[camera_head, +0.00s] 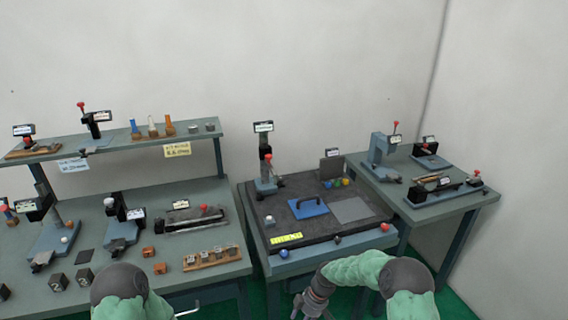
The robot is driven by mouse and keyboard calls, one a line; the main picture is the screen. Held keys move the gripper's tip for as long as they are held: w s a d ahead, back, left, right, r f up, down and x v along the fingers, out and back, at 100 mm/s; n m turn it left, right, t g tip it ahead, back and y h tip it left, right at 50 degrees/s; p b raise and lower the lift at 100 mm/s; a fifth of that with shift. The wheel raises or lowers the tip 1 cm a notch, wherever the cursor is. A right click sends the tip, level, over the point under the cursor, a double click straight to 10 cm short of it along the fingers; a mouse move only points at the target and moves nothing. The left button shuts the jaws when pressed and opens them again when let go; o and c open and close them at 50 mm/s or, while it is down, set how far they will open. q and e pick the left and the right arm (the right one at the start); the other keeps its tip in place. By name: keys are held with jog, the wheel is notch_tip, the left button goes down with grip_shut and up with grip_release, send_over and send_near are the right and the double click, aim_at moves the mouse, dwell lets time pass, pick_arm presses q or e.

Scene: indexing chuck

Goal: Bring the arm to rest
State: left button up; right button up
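My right arm (350,268), green with a dark grey joint, reaches in at the bottom right and bends left. Its dark gripper (308,304) hangs at the bottom edge, in front of the middle bench. It is small and partly cut off, so its finger opening is unclear, and I see nothing clearly held in it. My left arm (125,290) shows only as a dark rounded joint and a green link at the bottom left. My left gripper is out of the picture. The middle bench has a dark mat (290,217) with a blue plate (309,208) with a dark handle.
A grey square plate (351,210) lies right of the blue plate. An upright device (265,170) stands at the mat's back left. The left bench (115,195) carries several fixtures and small blocks under a shelf (120,142). The right bench (425,207) carries more fixtures.

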jog(key=s+d+f+m+t, duration=0.1)
jog(key=s+d+f+m, duration=0.1)
jog(key=s+m, duration=0.6)
jog(key=s+d+f+m+t, duration=0.1)
jog(key=s+f+m, duration=0.3)
jog(key=s, duration=1.5)
jog(key=m, duration=0.4)
jog(key=shift+s+d+m, duration=0.3)
jog(key=shift+d+m, duration=0.1)
